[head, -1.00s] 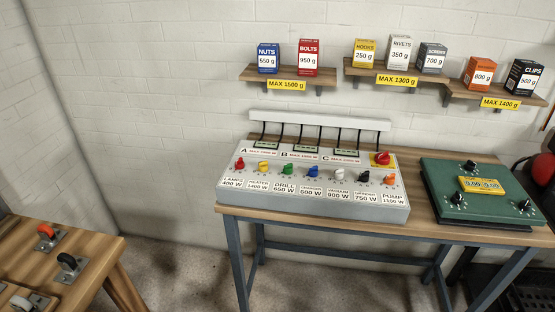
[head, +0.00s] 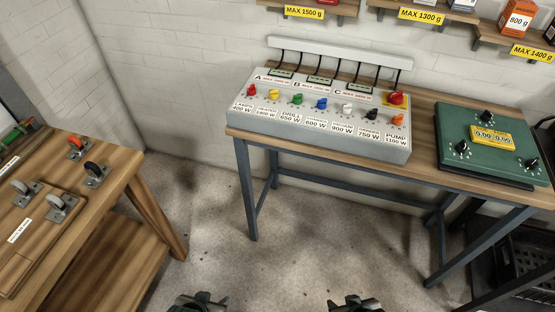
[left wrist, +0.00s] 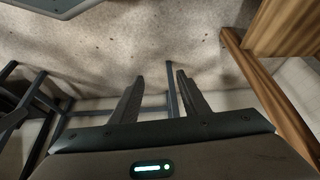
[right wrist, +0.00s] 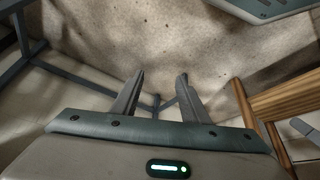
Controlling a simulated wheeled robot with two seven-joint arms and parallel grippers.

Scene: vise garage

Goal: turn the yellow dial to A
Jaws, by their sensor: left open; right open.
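The yellow dial (head: 274,95) sits on the sloped grey control panel (head: 330,137), second from the left in a row of coloured dials, above the heater label (head: 267,110). The letters A, B and C are printed along the panel's upper part. The dial's exact pointing is too small to tell. My left gripper (head: 203,300) is at the bottom edge of the head view, open and empty; its fingers show apart in the left wrist view (left wrist: 160,95). My right gripper (head: 355,303) is also at the bottom edge, open and empty, with fingers apart in the right wrist view (right wrist: 161,95). Both are well short of the panel.
The panel stands on a wooden bench (head: 428,158) with blue-grey legs. A green box (head: 490,142) with black knobs stands at its right. Shelves (head: 425,8) with boxes hang above. A second wooden table (head: 110,185) with levers stands at the left. Bare floor lies between.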

